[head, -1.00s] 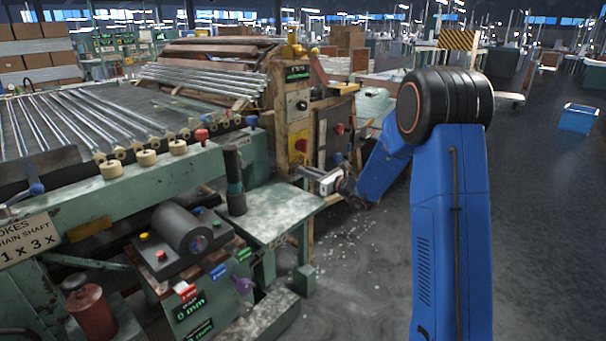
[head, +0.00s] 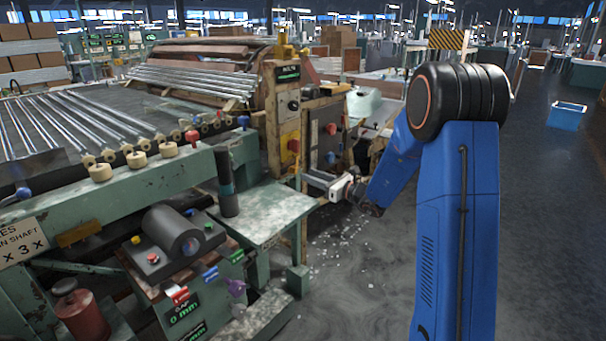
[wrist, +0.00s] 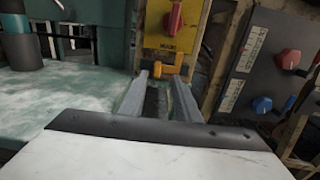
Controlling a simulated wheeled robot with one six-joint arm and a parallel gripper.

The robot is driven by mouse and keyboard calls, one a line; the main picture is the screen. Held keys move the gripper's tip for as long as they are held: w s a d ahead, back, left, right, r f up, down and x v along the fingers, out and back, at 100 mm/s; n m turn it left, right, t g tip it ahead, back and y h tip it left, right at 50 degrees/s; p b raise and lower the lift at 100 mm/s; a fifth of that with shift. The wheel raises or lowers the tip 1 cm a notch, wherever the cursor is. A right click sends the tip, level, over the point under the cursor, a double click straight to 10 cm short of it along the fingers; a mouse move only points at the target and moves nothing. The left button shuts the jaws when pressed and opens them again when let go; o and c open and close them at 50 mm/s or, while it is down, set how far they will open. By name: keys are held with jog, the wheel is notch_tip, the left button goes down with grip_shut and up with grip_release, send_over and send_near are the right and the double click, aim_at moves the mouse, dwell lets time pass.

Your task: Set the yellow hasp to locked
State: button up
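The yellow hasp (wrist: 168,70) is a small orange-yellow loop under a yellow panel (wrist: 172,26) with a red knob (wrist: 173,18) in the wrist view. My gripper (wrist: 160,76) points at it, with its two grey fingers apart on either side of a dark gap. The hasp shows just beyond the fingertips; I cannot tell if they touch it. Nothing is held. In the head view my gripper (head: 304,181) is beside the machine's wooden post, below the yellow panel (head: 290,146).
A grey box with red and blue knobs (wrist: 275,65) is close on the right in the wrist view. A green-grey table (head: 262,212) with a dark upright cylinder (head: 227,185) stands left of my gripper. Open floor (head: 350,275) with white shards lies to the right.

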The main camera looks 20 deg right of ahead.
jog(key=v, duration=1.1)
jog(key=s+a+r+n+g, duration=0.2)
jog(key=s+a+n+g, duration=0.3)
jog(key=s+a+n, duration=0.55)
jog(key=s+a+r+n+g, duration=0.1)
jog(key=s+a+n+g, duration=0.5)
jog(key=s, duration=0.7)
jog(key=s+d+f+n+g+h, duration=0.15)
jog(key=s+n+h, duration=0.3)
jog(key=s, duration=0.75)
jog(key=s+d+n+t+h, duration=0.2)
jog(key=s+d+n+h, duration=0.4)
jog(key=s+d+n, duration=0.1)
jog(key=shift+s+d+r+n+t, duration=0.4)
jog(key=shift+s+d, duration=0.15)
jog(key=shift+d, duration=0.65)
jog(key=shift+a, duration=0.15)
dwell(0.4)
